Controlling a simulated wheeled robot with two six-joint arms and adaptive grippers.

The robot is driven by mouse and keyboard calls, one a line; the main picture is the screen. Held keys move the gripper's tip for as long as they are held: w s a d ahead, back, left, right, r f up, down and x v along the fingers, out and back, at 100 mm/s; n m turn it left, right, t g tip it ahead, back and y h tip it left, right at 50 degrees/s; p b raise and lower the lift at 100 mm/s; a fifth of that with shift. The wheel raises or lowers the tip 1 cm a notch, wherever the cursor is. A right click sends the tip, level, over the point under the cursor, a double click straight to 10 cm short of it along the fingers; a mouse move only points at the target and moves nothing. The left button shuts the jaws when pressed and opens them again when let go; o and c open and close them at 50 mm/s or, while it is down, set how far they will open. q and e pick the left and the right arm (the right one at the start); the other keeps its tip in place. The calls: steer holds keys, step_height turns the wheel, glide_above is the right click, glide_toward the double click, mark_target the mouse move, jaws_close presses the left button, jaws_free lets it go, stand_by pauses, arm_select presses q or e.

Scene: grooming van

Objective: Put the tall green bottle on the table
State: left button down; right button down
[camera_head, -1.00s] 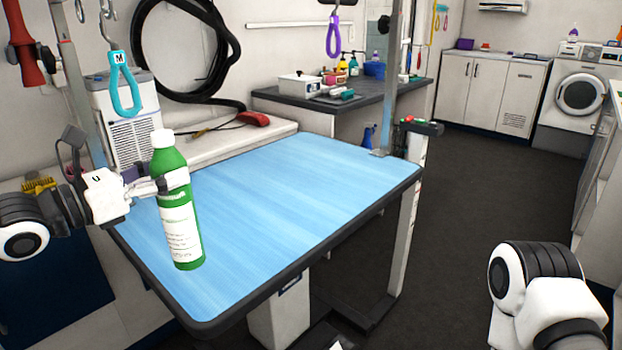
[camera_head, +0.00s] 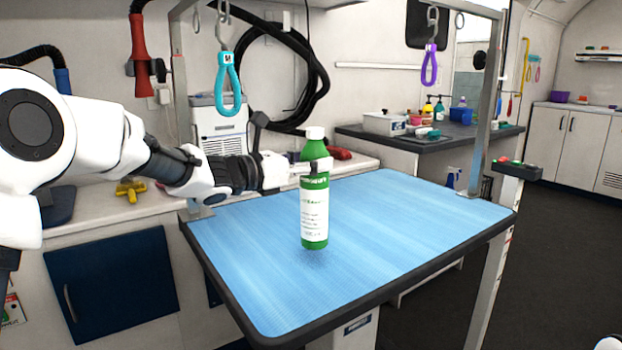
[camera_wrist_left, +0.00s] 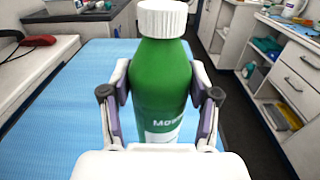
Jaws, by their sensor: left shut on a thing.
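The tall green bottle (camera_head: 315,205) has a white cap and a white label. It is upright over the middle of the blue-topped table (camera_head: 420,215). My left gripper (camera_head: 318,167) is shut on the bottle's upper part, coming from the left. In the left wrist view the bottle (camera_wrist_left: 162,90) stands between the two fingers, its lower part hidden by the gripper.
A teal loop (camera_head: 229,84) and a purple loop (camera_head: 429,66) hang above the table. A post (camera_head: 487,95) rises at its right back corner. The table top around the bottle is clear. A dark counter (camera_head: 400,135) with bottles and containers stands behind.

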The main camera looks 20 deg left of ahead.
mark_target(303, 180)
arm_select(q)
step_height(303, 180, down, 3)
steer(key=shift+f+b, duration=0.2)
steer(key=shift+b, duration=0.2)
steer(key=shift+f, duration=0.1)
steer(key=shift+c, duration=1.4)
jaws_free()
steer(key=shift+s, duration=0.1)
